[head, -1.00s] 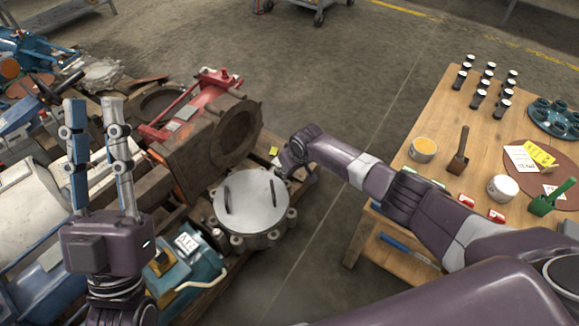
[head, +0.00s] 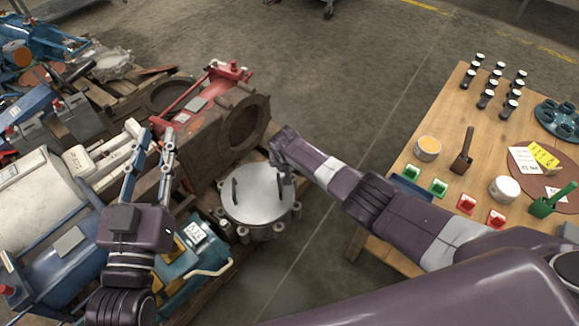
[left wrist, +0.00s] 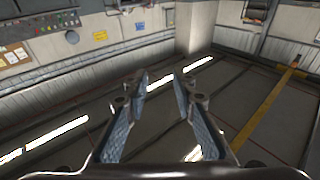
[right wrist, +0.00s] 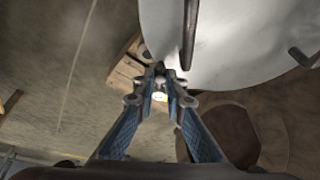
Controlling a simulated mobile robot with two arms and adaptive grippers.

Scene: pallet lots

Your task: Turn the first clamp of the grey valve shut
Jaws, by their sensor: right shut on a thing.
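The grey valve (head: 258,200) is a round, flat-lidded body with two dark upright handles, low among the scrap in the head view. Several small clamps sit around its rim, one at the right front (head: 297,207). Its pale lid (right wrist: 225,45) fills the upper right of the right wrist view. My right gripper (right wrist: 159,78) is at the lid's edge, its fingers closed together on a small clamp, mostly hidden by the fingertips. In the head view my right wrist covers the far right rim. My left gripper (head: 157,140) is open and empty, raised left of the valve.
A rusty red-brown machine (head: 225,125) stands just behind the valve, and a teal motor (head: 190,250) lies at its front left. A wooden table (head: 435,110) with jars, tags and tools stands to the right. Bare floor lies between.

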